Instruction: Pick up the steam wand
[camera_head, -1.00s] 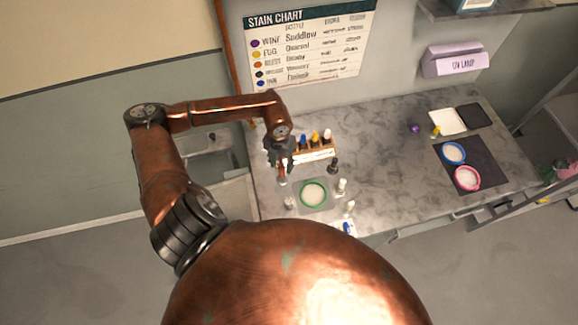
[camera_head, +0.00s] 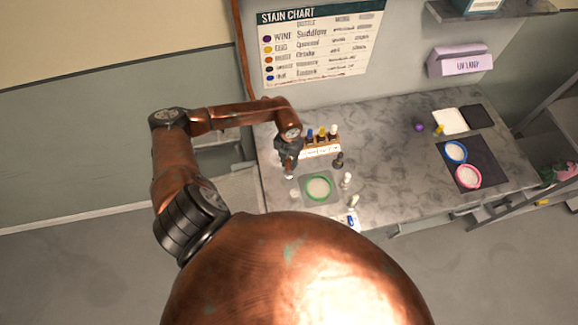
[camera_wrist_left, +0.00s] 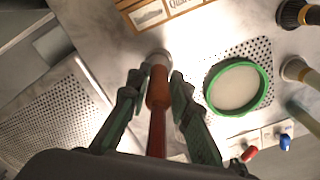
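My left gripper (camera_head: 288,172) hangs over the left end of the counter, beside the bottle rack. In the left wrist view its two dark green fingers (camera_wrist_left: 157,82) close in on both sides of a slim brown-orange shaft with a pale metal head, which I take for the steam wand (camera_wrist_left: 157,92). The fingertips look to be against its thicker part. The shaft runs back between the fingers towards the palm. I cannot tell whether the head touches the counter. In the head view the gripper mostly hides the wand. My right gripper is not in view.
A green ring (camera_head: 318,188) on a perforated plate lies just right of the gripper. A bottle rack (camera_head: 321,149) stands behind, and a dark-capped bottle (camera_head: 338,160) and pale bottles (camera_head: 347,180) stand close by. Blue (camera_head: 456,153) and pink (camera_head: 467,176) rings lie far right. The middle counter is clear.

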